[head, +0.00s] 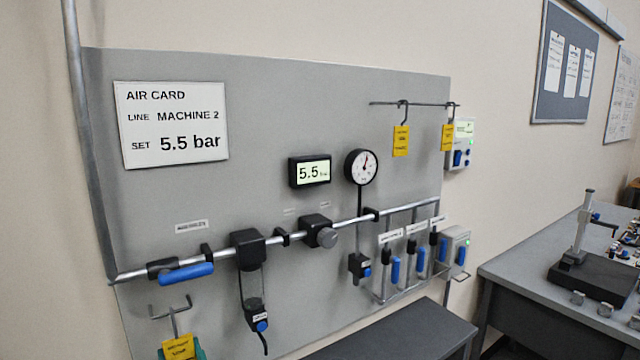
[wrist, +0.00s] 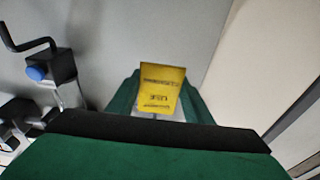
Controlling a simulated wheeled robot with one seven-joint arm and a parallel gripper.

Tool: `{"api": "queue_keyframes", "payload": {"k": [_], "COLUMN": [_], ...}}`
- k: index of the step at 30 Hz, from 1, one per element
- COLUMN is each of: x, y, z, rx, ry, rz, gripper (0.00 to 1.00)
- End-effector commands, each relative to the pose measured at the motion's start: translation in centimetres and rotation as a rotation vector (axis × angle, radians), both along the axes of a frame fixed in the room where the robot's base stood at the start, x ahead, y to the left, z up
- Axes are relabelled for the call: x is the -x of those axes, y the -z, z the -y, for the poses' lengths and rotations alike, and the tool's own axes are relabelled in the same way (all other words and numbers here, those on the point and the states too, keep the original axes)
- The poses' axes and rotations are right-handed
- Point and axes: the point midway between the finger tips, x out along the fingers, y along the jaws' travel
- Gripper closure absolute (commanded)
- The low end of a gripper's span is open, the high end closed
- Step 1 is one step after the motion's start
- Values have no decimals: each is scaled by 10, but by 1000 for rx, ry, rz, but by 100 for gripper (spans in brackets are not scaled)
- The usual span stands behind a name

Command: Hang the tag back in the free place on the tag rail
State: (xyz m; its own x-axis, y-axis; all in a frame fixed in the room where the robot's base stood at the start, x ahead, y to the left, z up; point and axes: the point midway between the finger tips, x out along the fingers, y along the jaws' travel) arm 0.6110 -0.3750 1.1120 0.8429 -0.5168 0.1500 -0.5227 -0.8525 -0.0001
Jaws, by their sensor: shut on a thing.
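A yellow tag (head: 178,347) is in my gripper (head: 182,354) at the bottom left of the head view, with a metal wire hook (head: 174,322) rising above it. In the wrist view the same tag (wrist: 160,88) stands between the green fingers of my gripper (wrist: 157,104), which are shut on it. The tag rail (head: 428,104) is a thin bar at the upper right of the grey panel, well away from my gripper. Two yellow tags hang from it, one near the middle (head: 401,141) and one near the right end (head: 447,138). The rail's left stretch is bare.
The grey panel (head: 270,110) carries a pipe run with a blue-handled valve (head: 186,273), a regulator (head: 249,250), a gauge (head: 361,167) and a display (head: 310,172). A dark bench (head: 400,335) stands below. Another table (head: 530,250) is at the right.

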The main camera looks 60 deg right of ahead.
Motion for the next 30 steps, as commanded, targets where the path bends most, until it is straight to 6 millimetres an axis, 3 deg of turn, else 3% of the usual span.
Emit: {"api": "queue_keyframes", "payload": {"k": [30], "x": [48], "y": [0], "z": [-29], "rx": [0], "ry": [0], "rz": [0], "gripper": [68]}}
